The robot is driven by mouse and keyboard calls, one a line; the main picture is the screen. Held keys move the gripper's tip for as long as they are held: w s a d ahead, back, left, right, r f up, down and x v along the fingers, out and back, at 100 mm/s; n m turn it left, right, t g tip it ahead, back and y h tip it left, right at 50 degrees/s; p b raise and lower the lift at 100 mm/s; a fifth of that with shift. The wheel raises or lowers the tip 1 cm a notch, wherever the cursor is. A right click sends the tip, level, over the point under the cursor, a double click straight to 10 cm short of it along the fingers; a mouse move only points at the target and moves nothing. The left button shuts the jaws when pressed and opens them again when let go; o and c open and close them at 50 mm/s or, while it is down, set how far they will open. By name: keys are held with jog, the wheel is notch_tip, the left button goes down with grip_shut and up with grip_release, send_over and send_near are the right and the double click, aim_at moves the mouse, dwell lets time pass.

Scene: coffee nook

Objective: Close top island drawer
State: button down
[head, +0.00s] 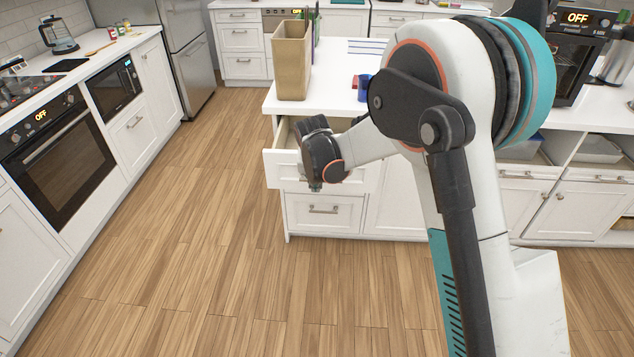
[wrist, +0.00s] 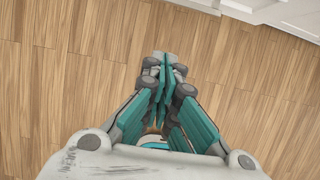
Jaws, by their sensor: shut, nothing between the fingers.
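The top island drawer (head: 281,166) is white and stands pulled out from the island, open at the top. My wrist partly covers its front and its inside in the head view. My gripper (head: 315,187) points down in front of the drawer, and its tips are small and mostly hidden there. In the wrist view my gripper (wrist: 164,57) has its teal and grey fingers together, with nothing between them, over the wood floor. I cannot tell whether the gripper touches the drawer front.
A shut lower drawer (head: 323,209) sits below. A tan container (head: 291,60) and a blue cup (head: 363,88) stand on the island top. White panelling (wrist: 270,10) shows at the wrist view's upper right. The wood floor (head: 190,240) left of the island is clear.

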jog(key=w+f+b, duration=0.4)
jog(key=w+f, duration=0.3)
jog(key=f, duration=0.1)
jog(key=shift+w+d+f+b, duration=0.15)
jog(key=shift+w+f+b, duration=0.05)
jog(key=shift+b, duration=0.2)
